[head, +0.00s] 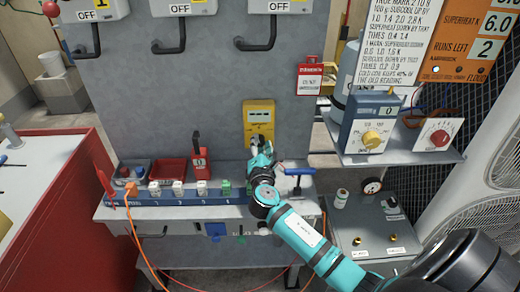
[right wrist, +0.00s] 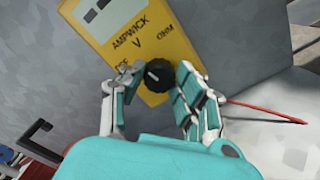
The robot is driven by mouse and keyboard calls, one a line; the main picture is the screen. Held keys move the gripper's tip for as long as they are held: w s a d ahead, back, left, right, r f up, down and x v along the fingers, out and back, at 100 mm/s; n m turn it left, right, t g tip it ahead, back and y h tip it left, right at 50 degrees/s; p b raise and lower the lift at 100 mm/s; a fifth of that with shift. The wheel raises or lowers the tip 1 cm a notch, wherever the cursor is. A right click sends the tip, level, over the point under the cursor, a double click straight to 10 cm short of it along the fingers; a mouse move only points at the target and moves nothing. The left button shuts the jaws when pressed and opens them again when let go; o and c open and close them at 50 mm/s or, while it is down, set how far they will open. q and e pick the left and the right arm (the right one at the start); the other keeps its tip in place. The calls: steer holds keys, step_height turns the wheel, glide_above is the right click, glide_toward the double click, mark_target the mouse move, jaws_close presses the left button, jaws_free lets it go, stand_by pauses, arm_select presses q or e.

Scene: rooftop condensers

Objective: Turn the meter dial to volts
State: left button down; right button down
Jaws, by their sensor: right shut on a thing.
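The yellow meter (head: 259,115) is on the grey panel in the middle of the head view. My right gripper (head: 263,150) is at the meter's lower part. In the wrist view its fingers (right wrist: 160,82) are shut on the dial, one on each side. My left gripper is not in view.
A shelf (head: 200,210) with small blocks and a red tray (head: 168,171) runs below the panel. A blue-handled tool (head: 299,172) is right of my gripper. A blue box with a yellow knob (head: 371,139) stands farther right. Black handles (head: 257,45) hang above.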

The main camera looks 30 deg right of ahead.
steer(key=shift+f+m+b, duration=0.1)
steer(key=shift+m+b, duration=0.4)
steer(key=shift+m, duration=0.6)
steer(key=c, duration=0.9)
jaws_free()
steer(key=shift+c, duration=0.2)
steer(key=shift+s, duration=0.1)
steer(key=v, duration=1.2)
